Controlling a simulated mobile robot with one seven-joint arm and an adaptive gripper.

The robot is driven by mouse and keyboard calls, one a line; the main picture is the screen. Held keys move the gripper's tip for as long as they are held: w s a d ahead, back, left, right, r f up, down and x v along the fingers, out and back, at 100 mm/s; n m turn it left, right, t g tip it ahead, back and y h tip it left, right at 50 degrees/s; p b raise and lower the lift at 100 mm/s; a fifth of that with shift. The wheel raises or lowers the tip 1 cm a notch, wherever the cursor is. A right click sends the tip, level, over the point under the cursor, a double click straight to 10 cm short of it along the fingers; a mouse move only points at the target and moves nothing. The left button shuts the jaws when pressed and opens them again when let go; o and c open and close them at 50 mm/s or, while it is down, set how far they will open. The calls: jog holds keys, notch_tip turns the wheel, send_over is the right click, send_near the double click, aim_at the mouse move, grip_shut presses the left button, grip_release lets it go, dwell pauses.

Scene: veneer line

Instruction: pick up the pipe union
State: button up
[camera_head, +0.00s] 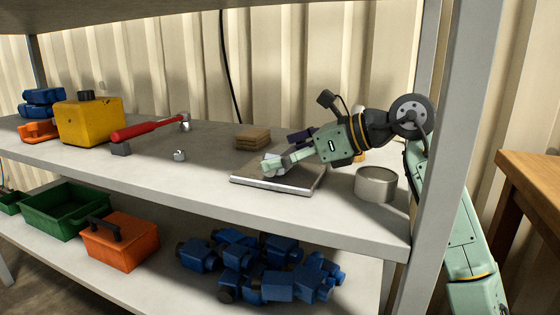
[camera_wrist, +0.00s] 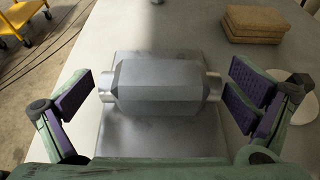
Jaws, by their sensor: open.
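The pipe union (camera_wrist: 157,88) is a grey metal piece with a faceted middle and a short round stub at each end. It lies sideways across the wrist view, over a flat grey metal plate (camera_wrist: 150,138). My gripper (camera_wrist: 163,90) is open, with its dark purple pads to the left and right of the union's ends. A small gap shows at each side, so I see no grip. In the head view my gripper (camera_head: 280,160) is low over the plate (camera_head: 260,183) on the shelf, and its fingers partly hide the union.
A round metal can (camera_head: 376,185) stands right of the plate, under my arm. A stack of brown pieces (camera_head: 253,137) lies behind it. Left are a small metal nut (camera_head: 180,155), a red-handled hammer (camera_head: 150,128) and a yellow box (camera_head: 90,122). A shelf post (camera_head: 432,150) stands at right.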

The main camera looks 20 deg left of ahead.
jog(key=shift+c, duration=0.2)
jog(key=c, duration=1.3)
